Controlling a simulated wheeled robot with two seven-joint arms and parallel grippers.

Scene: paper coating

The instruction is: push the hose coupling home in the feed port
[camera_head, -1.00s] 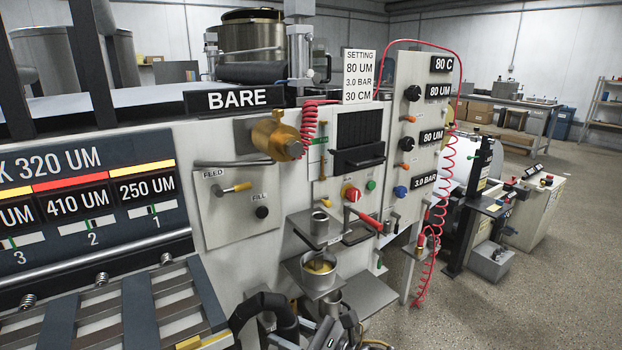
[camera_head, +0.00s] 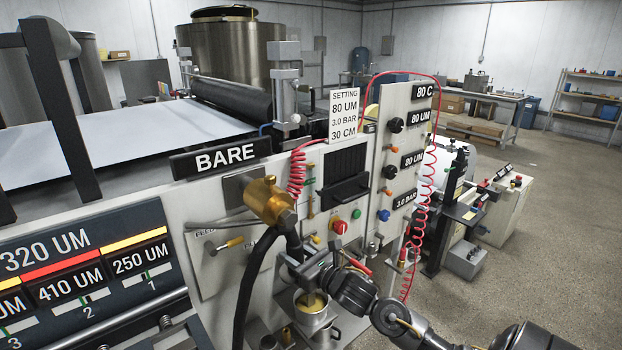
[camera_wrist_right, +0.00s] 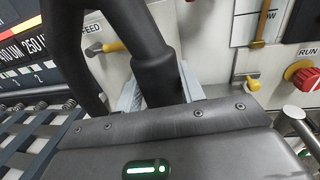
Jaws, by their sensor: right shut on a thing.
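A black hose (camera_head: 248,285) rises from below and arches over close under the brass fitting. My right gripper (camera_head: 301,268) is below and right of the fitting, shut on the hose's thick black end. In the right wrist view, the jaws (camera_wrist_right: 160,92) close around that thick sleeve (camera_wrist_right: 157,75), and the hose bends away above it. The coupling's mating face is hidden, and I cannot tell whether it touches the port. My left gripper is not in view.
A FEED lever (camera_head: 228,245) with a yellow grip sits left of the hose. A red knob (camera_head: 340,227) and a red coiled hose (camera_head: 298,172) are close by. Open floor (camera_head: 540,250) lies right.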

